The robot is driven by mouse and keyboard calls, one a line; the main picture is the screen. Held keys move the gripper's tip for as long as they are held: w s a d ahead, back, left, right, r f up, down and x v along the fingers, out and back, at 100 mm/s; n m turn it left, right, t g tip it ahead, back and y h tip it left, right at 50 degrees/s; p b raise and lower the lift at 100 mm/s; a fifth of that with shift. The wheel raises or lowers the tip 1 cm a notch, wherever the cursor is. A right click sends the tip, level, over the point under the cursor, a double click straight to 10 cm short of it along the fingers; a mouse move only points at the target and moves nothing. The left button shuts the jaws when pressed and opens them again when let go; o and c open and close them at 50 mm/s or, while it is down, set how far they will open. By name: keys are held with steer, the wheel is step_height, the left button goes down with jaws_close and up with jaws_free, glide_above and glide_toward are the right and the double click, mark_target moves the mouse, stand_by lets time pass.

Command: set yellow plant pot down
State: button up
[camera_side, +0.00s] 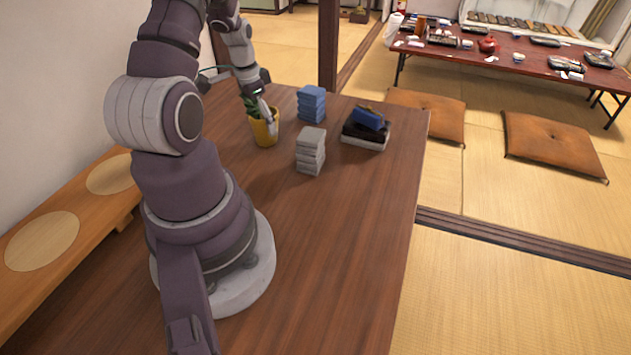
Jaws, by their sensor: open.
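The yellow plant pot (264,132) with green leaves stands upright on the brown table, behind my arm's base. My gripper (266,112) is right at the pot, pointing down at its rim and overlapping its right side. The fingers are small here and partly merge with the plant. The gripper is open, and I cannot tell whether a finger still touches the pot.
A blue stack (311,104) stands just right of the pot, with a grey stack (310,150) nearer. A black and blue pile on a grey block (364,138) lies further right. The table's front right (350,230) is clear. A wooden bench (75,205) runs along the left wall.

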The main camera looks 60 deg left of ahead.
step_height(320, 180, up, 10)
steer(key=s, duration=0.1)
steer(key=w+d+r+t, duration=0.1)
steer(key=w+d+r, duration=0.3)
steer(key=d, duration=0.1)
steer(key=s+d+r+m+t, duration=0.1)
steer(key=d+r, duration=0.1)
steer(key=d, duration=0.8)
steer(key=d+r+m+t, duration=0.1)
steer(key=d+r+t, duration=0.1)
steer(key=d, duration=0.8)
steer(key=shift+s+d, duration=0.2)
steer(key=shift+s, duration=0.15)
